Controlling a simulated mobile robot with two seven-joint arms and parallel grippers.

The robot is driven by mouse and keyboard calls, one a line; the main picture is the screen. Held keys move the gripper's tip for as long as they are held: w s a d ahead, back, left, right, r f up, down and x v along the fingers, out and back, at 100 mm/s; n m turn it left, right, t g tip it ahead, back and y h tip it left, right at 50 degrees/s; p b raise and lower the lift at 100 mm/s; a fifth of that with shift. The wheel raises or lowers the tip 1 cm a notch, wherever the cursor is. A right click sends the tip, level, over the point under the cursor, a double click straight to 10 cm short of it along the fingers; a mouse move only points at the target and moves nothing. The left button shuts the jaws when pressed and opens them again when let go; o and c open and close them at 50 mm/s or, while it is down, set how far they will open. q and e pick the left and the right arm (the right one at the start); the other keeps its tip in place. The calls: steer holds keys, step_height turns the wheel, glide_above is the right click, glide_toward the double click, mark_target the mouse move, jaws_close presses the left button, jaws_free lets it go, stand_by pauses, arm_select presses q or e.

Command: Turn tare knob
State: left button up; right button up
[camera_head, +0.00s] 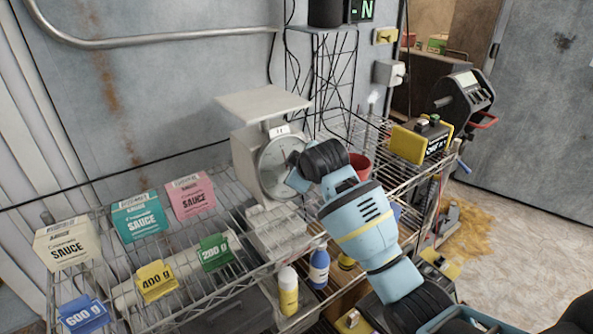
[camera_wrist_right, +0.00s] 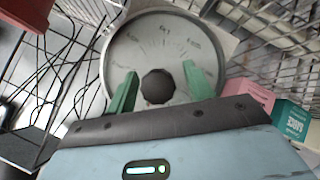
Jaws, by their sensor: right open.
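A pale grey kitchen scale (camera_head: 243,150) with a flat top plate and a round dial stands on the wire shelf. In the right wrist view the dial (camera_wrist_right: 160,32) faces the camera, with a dark, many-sided knob (camera_wrist_right: 158,88) at its centre. My right gripper (camera_wrist_right: 161,74) is open. Its two green fingers are on either side of the knob, with a visible gap on each side. Whether the fingertips reach the dial face is unclear. In the head view my right wrist covers the dial's right part and hides the knob. My left gripper is not in view.
The wire shelf (camera_head: 210,289) holds teal, pink and cream sauce boxes, left of the scale, behind coloured weight tags. A red cup (camera_head: 360,163) and a yellow-black device (camera_head: 421,140) are to the right. Bottles (camera_head: 288,292) stand below, near my right arm.

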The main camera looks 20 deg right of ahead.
steer(key=shift+r, duration=0.1)
steer(key=v, duration=0.7)
steer(key=shift+s+r, duration=0.15)
steer(key=shift+s, duration=0.2)
steer(key=shift+d, duration=0.1)
steer(key=s+d+f+m+g, duration=0.1)
steer(key=s+f+m+g, duration=0.3)
steer(key=s+f, duration=1.45)
steer(key=s+d+f+m+g, duration=0.2)
steer(key=s+f, duration=0.2)
steer(key=s, duration=0.8)
steer(key=s+d+f+m+g, duration=0.15)
steer(key=s+f, duration=0.35)
steer(key=s, duration=0.8)
steer(key=w+a+f+t+y, duration=0.1)
steer(key=w+a+f+t, duration=0.1)
steer(key=w+f+t, duration=0.4)
step_height(320, 180, down, 4)
steer(key=shift+a+t, duration=0.35)
steer(key=shift+t, duration=0.1)
